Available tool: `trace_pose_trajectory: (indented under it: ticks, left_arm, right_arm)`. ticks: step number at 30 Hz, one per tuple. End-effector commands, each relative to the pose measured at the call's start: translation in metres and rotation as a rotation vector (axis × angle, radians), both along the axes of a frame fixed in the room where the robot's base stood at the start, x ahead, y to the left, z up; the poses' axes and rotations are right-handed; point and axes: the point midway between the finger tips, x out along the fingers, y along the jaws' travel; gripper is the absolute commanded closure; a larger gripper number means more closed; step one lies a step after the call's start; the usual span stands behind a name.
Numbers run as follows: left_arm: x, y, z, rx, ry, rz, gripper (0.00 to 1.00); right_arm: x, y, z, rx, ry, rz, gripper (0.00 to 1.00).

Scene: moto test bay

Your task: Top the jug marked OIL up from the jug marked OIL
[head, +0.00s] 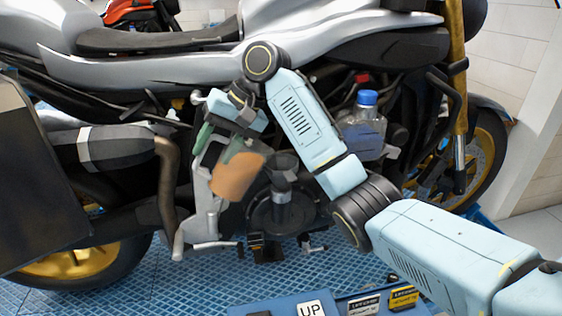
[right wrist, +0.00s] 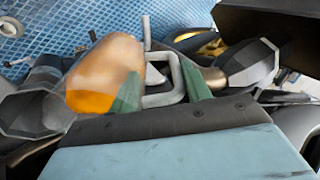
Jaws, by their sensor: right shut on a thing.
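My right gripper (head: 222,138) is in front of the motorcycle's engine, its green fingers shut on the grey handle of a jug (head: 238,175). The jug holds orange-brown liquid and looks tilted. In the right wrist view the jug (right wrist: 105,72) hangs beyond the fingers, its handle (right wrist: 162,92) between them. A clear, faceted vessel (right wrist: 35,108) shows beside it at the left; in the head view a smoky, clear vessel (head: 283,163) stands just right of the jug. I cannot tell whether liquid passes between them. No OIL mark is readable. My left gripper is not in view.
The motorcycle (head: 150,68) fills the back. A blue-capped clear bottle (head: 365,125) stands behind my right arm. A blue tray (head: 340,302) with an UP label and small yellow and black boxes is at the bottom. Blue grid floor (head: 190,280) lies free at lower left.

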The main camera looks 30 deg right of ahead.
Motion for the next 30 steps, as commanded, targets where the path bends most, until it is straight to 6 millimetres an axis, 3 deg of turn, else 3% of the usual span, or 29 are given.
trace_pose_trajectory:
  ticks: [30]
  left_arm:
    - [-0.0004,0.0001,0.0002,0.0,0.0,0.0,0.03]
  right_arm:
    - [-0.0006,-0.007,0.0043,0.049,-0.008,0.002,0.96]
